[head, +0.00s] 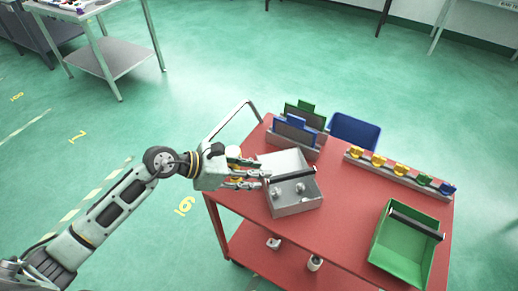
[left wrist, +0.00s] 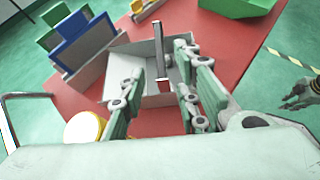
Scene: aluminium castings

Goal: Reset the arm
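My left gripper (head: 262,180) reaches in from the left over the near left edge of the red cart (head: 350,200), at the left side of a grey metal box (head: 297,209). The left wrist view shows its two fingers (left wrist: 160,75) apart, with nothing held between them; the grey box lies beyond them. The box has a dark handle bar and a few small metal castings (head: 278,195) inside. What looks like my right gripper (left wrist: 300,93) shows small at the right edge of the left wrist view, over the floor; its opening is unclear.
A white and yellow round part (left wrist: 85,128) is close beside the left gripper. Blue and green plates (head: 295,130) stand in a holder behind the box. A blue bin (head: 355,131), a rail of coloured parts (head: 400,172) and a green bin (head: 395,262) are farther right.

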